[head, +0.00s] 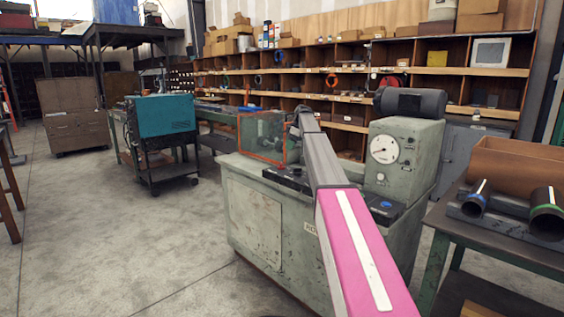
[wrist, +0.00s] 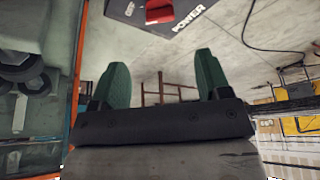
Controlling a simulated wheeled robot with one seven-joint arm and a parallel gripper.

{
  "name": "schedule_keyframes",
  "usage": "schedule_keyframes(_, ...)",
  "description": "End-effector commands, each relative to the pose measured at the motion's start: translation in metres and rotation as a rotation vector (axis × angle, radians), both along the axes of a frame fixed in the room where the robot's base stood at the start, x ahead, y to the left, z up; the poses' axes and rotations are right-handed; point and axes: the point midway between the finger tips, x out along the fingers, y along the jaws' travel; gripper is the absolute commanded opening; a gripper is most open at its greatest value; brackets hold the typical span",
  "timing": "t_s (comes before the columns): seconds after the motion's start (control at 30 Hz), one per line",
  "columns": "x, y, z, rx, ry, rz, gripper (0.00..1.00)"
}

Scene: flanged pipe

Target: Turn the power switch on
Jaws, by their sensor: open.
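In the wrist view, the red power switch (wrist: 160,10) sits on a dark panel (wrist: 135,12) lettered "POWER" at the top edge, partly cut off by the frame. My gripper (wrist: 163,68) is open and empty. Its two green fingers stand apart, with the switch beyond their tips and apart from them. In the head view, my arm reaches over the grey-green machine (head: 265,212), with its far end beside the clear guard box. I cannot make out the switch or the fingers there.
The orange-edged clear guard (head: 262,137) stands close left of my arm's end; its orange edge (wrist: 78,70) also shows in the wrist view. A gauge housing (head: 385,150) rises to the right. A table with pipes (head: 548,212) stands further right.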

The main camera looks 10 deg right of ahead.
Motion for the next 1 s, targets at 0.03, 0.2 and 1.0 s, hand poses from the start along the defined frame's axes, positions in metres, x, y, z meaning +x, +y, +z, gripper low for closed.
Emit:
schedule_keyframes(0.03, 0.0, 0.001, -0.003, 0.0, 0.001, 0.0, 0.7)
schedule_keyframes(0.2, 0.0, 0.008, -0.019, 0.0, 0.002, 0.0, 0.7)
schedule_keyframes(1.0, 0.006, 0.04, -0.098, 0.0, -0.001, -0.001, 0.7)
